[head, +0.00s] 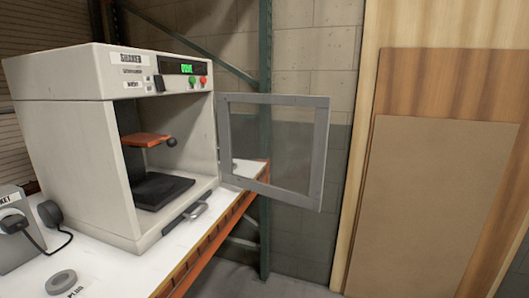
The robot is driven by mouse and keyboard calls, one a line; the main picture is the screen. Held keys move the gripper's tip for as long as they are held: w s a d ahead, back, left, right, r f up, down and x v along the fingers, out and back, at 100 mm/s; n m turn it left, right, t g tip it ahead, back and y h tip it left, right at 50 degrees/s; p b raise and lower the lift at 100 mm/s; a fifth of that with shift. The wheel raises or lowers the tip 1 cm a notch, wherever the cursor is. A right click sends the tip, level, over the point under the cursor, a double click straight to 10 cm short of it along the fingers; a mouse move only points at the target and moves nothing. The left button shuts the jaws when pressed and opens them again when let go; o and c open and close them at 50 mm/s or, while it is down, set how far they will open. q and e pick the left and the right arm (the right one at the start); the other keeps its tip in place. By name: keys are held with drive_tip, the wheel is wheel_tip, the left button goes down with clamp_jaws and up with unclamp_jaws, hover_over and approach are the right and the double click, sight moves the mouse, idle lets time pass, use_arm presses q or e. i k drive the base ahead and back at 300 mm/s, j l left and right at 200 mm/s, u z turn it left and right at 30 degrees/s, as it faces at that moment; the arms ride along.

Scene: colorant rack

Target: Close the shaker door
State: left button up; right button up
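The shaker (75,135) is a white box-shaped machine at the left of the head view, with a green lit display and buttons at its top front. Its door (321,150), a grey frame around a clear pane, stands wide open, swung out to the right from the right edge of the opening. Inside the chamber are an orange clamp plate (147,140) with a dark knob and a black base plate (160,190). No container shows in the chamber. Neither of my grippers is in view.
The shaker stands on a white shelf top (110,262) with an orange front beam (215,238). A socket box (14,225) with a black plug and cable is at the left. A grey ring (61,282) lies in front. Wooden panels (430,200) lean at the right.

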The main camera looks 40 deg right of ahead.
sight(312, 201)
drive_tip(key=i+l+u, duration=0.2)
drive_tip(key=l, duration=0.4)
drive_tip(key=l+u, duration=0.15)
drive_tip(key=l, duration=0.5)
